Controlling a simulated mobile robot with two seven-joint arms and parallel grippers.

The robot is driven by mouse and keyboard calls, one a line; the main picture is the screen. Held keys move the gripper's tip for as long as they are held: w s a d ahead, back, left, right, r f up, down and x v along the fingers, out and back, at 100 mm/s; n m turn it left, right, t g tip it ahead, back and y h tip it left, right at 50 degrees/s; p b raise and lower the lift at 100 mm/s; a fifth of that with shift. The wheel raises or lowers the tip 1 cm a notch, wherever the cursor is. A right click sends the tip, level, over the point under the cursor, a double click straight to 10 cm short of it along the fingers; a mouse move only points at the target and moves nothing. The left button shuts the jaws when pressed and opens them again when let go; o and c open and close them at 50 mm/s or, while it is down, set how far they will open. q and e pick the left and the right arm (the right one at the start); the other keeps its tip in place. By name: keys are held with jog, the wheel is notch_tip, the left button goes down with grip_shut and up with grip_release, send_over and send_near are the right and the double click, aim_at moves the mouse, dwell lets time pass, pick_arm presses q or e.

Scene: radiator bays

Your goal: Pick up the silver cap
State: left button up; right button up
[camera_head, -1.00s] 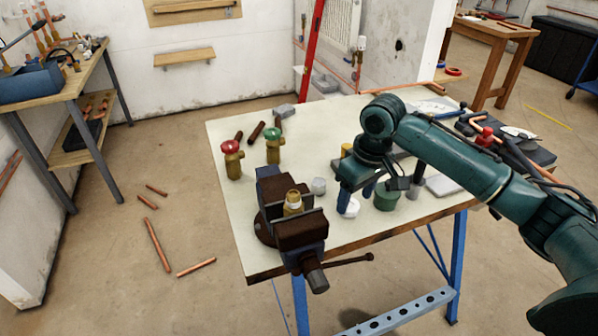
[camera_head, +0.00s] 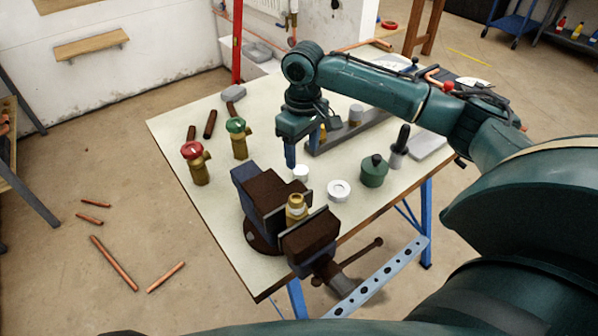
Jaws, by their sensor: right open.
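A small pale silver-grey cap (camera_head: 300,173) stands on the pale worktable (camera_head: 215,225), just behind the vise. My right gripper (camera_head: 302,152) points down above and slightly behind this cap, with its blue fingers apart and nothing seen between them. One finger is partly hidden by the other parts of the hand, and I cannot tell the exact height over the cap. A white ring-shaped piece (camera_head: 339,191) lies to the cap's right. A grey cylinder (camera_head: 356,115) stands farther back at the grey rail. My left gripper is out of view.
A dark vise (camera_head: 275,195) holding a brass fitting (camera_head: 296,207) stands in front of the cap. A green jar (camera_head: 374,171) and a dark-handled tool (camera_head: 399,147) are to the right. Red-topped (camera_head: 193,152) and green-topped (camera_head: 236,127) valves stand left. A grey rail (camera_head: 350,134) lies behind.

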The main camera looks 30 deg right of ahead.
aim_at(300, 170)
jog(key=f, duration=0.5)
jog(key=w+f, duration=0.1)
jog(key=f, duration=0.1)
jog(key=shift+w+d+f, duration=0.1)
jog(key=shift+d+f, duration=0.05)
